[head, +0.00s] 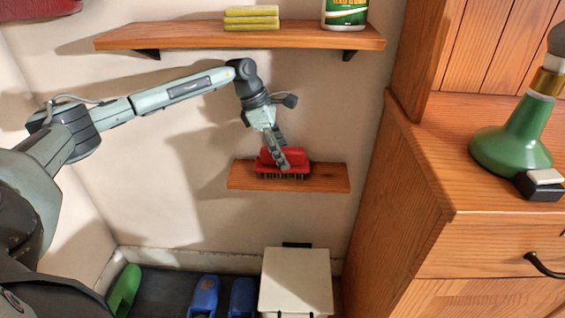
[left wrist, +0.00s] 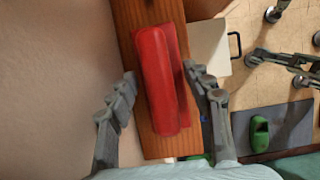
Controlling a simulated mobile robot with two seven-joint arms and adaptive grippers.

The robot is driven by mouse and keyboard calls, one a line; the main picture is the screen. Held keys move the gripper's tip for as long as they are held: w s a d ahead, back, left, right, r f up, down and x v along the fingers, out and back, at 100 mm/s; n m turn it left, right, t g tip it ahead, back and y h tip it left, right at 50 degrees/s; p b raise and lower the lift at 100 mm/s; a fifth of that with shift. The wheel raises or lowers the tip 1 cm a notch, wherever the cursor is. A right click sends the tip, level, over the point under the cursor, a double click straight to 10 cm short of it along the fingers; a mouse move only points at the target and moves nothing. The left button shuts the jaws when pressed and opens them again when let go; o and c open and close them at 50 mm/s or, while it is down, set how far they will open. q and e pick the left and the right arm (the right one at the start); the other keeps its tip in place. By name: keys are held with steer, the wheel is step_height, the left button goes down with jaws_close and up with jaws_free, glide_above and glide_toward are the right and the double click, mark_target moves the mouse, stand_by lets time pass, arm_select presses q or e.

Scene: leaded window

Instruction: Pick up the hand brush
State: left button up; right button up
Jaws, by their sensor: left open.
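The red hand brush (head: 294,160) lies on a small wooden wall shelf (head: 330,181), bristles down. In the left wrist view the brush (left wrist: 160,80) lies lengthwise on the shelf (left wrist: 128,14). My left gripper (head: 280,153) is at the brush, its fingers in front of the red body in the head view. In the left wrist view the left gripper (left wrist: 158,85) is open, one finger on each side of the brush's near part. I cannot tell whether a finger touches it. My right gripper is not clearly visible.
A longer shelf (head: 285,37) above holds yellow sponges (head: 251,18) and a green-labelled bottle (head: 345,12). Below stand a white box (head: 296,281), blue shoes (head: 204,296) and a green shoe (head: 124,289). A wooden cabinet (head: 480,240) with a green lamp-like object (head: 513,138) bounds the right.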

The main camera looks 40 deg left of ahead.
arm_select(q)
steer(key=shift+f, duration=0.15)
jaws_close()
stand_by(0.4)
